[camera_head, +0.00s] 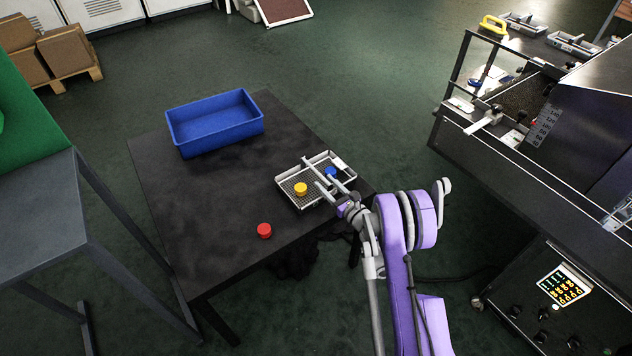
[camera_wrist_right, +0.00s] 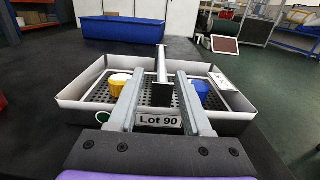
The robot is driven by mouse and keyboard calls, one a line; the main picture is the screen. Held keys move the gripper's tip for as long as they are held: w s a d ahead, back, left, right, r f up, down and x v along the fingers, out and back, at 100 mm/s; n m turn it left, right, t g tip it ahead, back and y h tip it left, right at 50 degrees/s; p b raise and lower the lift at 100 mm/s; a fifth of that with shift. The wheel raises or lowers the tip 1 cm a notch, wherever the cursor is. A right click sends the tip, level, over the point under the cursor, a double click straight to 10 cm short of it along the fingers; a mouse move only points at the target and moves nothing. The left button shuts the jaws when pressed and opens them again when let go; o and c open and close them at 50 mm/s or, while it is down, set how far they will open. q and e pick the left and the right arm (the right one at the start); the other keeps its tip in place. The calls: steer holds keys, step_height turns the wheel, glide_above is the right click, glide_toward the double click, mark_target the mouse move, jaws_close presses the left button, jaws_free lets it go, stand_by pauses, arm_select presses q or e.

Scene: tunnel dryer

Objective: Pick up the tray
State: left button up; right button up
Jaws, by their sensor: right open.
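The tray (camera_head: 287,187) is a shallow metal tray with a perforated floor, near the right edge of the dark table. A bar handle runs across its middle. It holds a yellow round piece (camera_head: 301,189) and a blue round piece (camera_head: 331,172) on either side of the bar. In the right wrist view the tray (camera_wrist_right: 72,115) carries a "Lot 90" label. My right gripper (camera_head: 330,189) reaches over the tray's near side. In the wrist view its open fingers (camera_wrist_right: 160,82) stand on either side of the handle, with nothing gripped. My left gripper is not in view.
A blue bin (camera_head: 215,138) stands at the back of the table (camera_head: 200,215). A red round piece (camera_head: 264,230) lies near the front edge. The dryer machine (camera_head: 560,190) stands right, across a floor gap. A grey bench (camera_head: 40,215) stands left.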

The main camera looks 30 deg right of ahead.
mark_target(319, 173)
steer(key=w, duration=0.4)
steer(key=shift+w+a+r, duration=0.15)
steer(key=shift+w+r, duration=0.2)
jaws_close()
stand_by(1.1)
